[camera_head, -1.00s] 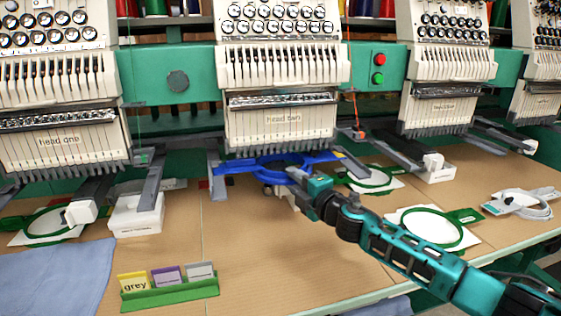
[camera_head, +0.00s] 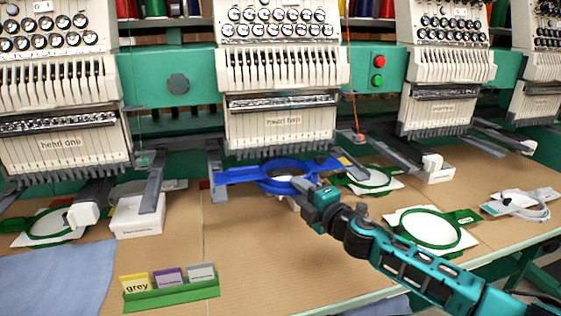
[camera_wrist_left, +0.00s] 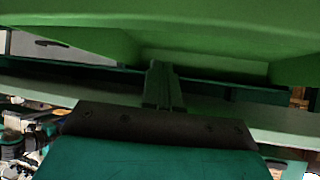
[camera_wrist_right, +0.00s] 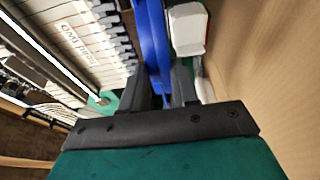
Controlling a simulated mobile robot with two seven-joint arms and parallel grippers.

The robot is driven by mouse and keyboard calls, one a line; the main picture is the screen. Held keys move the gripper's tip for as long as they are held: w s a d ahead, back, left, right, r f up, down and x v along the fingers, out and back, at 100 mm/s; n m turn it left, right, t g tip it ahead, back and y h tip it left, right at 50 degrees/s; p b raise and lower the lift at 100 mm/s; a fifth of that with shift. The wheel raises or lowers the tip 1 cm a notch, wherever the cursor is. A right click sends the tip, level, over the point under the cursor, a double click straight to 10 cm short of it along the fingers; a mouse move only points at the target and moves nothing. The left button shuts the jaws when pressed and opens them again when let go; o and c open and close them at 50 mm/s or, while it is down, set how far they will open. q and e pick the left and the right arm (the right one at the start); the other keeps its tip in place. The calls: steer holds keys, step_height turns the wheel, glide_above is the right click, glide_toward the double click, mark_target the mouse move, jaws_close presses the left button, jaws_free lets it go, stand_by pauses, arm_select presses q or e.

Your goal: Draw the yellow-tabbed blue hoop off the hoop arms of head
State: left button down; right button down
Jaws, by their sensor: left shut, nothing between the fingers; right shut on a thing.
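The blue hoop (camera_head: 262,184) is level beneath head two (camera_head: 283,123). Its side brackets reach toward the grey hoop arm at left (camera_head: 217,180) and the one at right. A small yellow tab (camera_head: 344,160) shows at its right end. My right gripper (camera_head: 310,190) is shut on the hoop's front rim. In the right wrist view the blue hoop (camera_wrist_right: 152,45) runs up from between the fingers (camera_wrist_right: 165,95). I cannot tell whether the brackets still touch the arms. My left gripper (camera_wrist_left: 162,85) is shut and empty, below green surfaces, outside the head view.
Green hoops with white fabric lie on the table at left (camera_head: 47,226) and right (camera_head: 430,228). A green card holder (camera_head: 170,295) and a blue cloth (camera_head: 60,275) are at the front left. A white box (camera_head: 137,215) stands left of head two. Bare tabletop (camera_head: 270,250) lies in front of the hoop.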

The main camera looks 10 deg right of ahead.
steer(key=s+p, duration=0.1)
steer(key=s, duration=0.6)
steer(key=shift+s+d, duration=0.15)
steer(key=shift+s, duration=0.1)
stand_by(0.7)
steer(key=c, duration=0.8)
jaws_free()
